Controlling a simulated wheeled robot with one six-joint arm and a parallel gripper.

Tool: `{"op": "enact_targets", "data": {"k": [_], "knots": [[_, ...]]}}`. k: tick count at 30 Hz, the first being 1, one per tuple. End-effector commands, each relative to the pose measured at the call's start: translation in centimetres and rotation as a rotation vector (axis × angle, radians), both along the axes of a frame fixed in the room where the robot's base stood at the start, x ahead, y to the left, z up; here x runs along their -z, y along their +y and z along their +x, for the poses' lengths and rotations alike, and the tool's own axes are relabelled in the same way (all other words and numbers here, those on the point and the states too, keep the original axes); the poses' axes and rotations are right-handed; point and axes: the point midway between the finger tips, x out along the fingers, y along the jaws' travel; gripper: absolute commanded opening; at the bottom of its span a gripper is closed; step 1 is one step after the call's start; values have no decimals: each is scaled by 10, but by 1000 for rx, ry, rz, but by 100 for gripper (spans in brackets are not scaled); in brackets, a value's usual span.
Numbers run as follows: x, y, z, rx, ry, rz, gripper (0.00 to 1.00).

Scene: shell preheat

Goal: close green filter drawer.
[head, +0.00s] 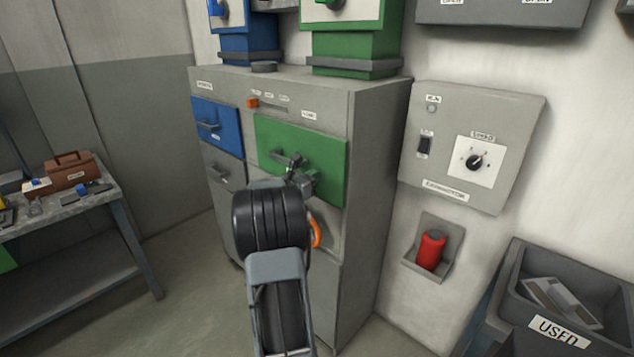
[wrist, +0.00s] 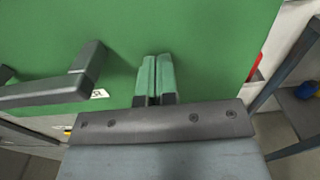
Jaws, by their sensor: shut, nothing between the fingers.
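The green filter drawer (head: 322,158) is in the front of the grey cabinet, right of the blue drawer. Its green front fills most of the wrist view (wrist: 200,45), with the dark bar handle (wrist: 75,85) at the left. In the head view the green front looks about level with the cabinet face, but I cannot tell whether a gap remains. My gripper (head: 297,165) is in front of the green panel near its handle. In the wrist view the fingertips (wrist: 156,62) are together, empty, beside the handle and close to the panel. I cannot tell if they touch it.
The blue drawer (head: 217,127) is at the cabinet's upper left. A grey control box (head: 470,145) and a red object (head: 431,249) in a wall holder are to the right. A "USED" bin (head: 545,325) stands lower right. A workbench (head: 75,205) is at the left.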

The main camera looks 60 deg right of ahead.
Motion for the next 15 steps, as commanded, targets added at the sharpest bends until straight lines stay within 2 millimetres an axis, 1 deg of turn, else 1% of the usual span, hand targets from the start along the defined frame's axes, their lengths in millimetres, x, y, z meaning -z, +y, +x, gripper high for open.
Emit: {"op": "enact_targets", "data": {"k": [3, 15], "knots": [[0, -3, 2, -7, 0, 0, 0], [-2, -6, -1, -2, 0, -4, 0]]}}
